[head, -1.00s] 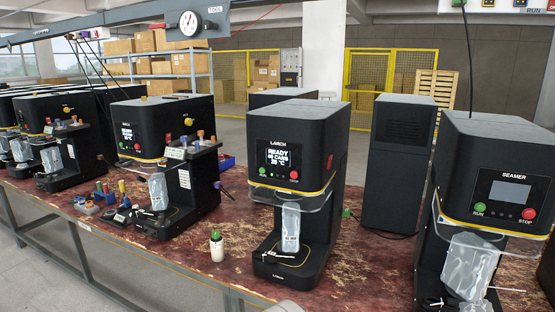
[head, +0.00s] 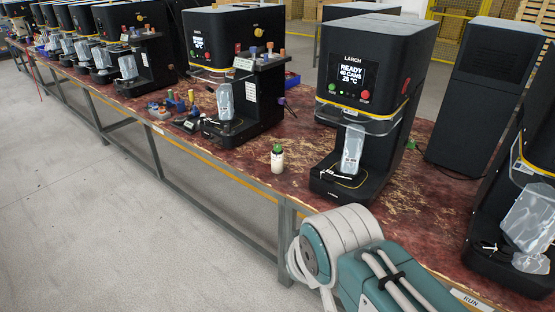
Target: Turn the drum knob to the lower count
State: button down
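I cannot pick out a knob marked as the drum knob. The LARCH seamer (head: 375,60) stands right of centre, its lit display (head: 350,75) reading READY with a count of cans, above a green and a red button. The black seamer (head: 235,50) to its left has a round yellow knob (head: 258,32) high on its side and a small red knob (head: 238,47). How these knobs are set is too small to read. My gripper is out of view; only part of my teal and grey arm shows at the bottom right.
A small bottle with a green cap (head: 277,158) stands near the front edge of the worn red bench (head: 290,195). Small tools and coloured parts lie left of it. More seamers line the bench to the far left. A tall black cabinet (head: 485,95) stands right. The grey floor (head: 80,190) in front is clear.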

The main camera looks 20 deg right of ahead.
aim_at(276, 147)
jog(key=i+j+z, duration=0.15)
jog(key=i, duration=0.5)
jog(key=i+j+z, duration=0.1)
jog(key=i, duration=0.6)
